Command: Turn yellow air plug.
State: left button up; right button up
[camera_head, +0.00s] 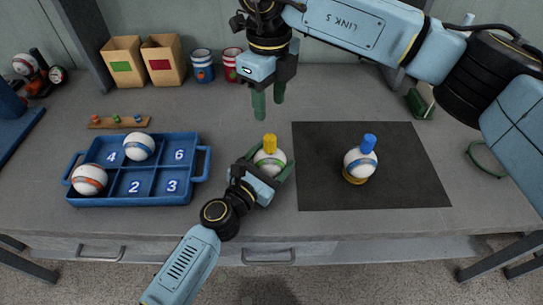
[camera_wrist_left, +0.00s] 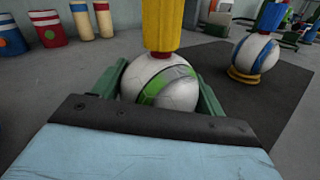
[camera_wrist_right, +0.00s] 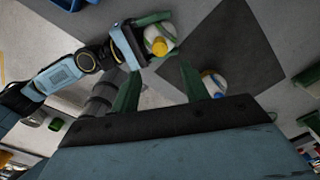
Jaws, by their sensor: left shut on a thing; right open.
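The yellow air plug (camera_head: 269,142) stands upright on top of a white ball with a green band (camera_head: 268,161). The plug also shows in the left wrist view (camera_wrist_left: 162,25). My left gripper (camera_head: 272,170) is shut on this ball, one green finger on each side, at the left of the dark mat. My right gripper (camera_head: 268,103) is open and empty, above and behind the plug, with its fingers pointing down. In the right wrist view, the plug (camera_wrist_right: 159,46) lies beyond the right fingers, apart from them.
A blue-banded ball (camera_head: 359,163) with a blue plug (camera_head: 369,143) stands on a yellow ring on the dark mat (camera_head: 420,185). A blue numbered tray (camera_head: 128,198) holds two balls. A peg strip (camera_head: 105,124), boxes (camera_head: 125,60) and cups (camera_head: 202,65) stand farther back.

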aim_at(270, 138)
notch_tip(270, 138, down, 11)
jog(key=n, duration=2.2)
jog(key=shift+r, duration=0.2)
jog(key=shift+s, duration=0.1)
jog(key=shift+c, duration=0.5)
jog(key=c, duration=0.9)
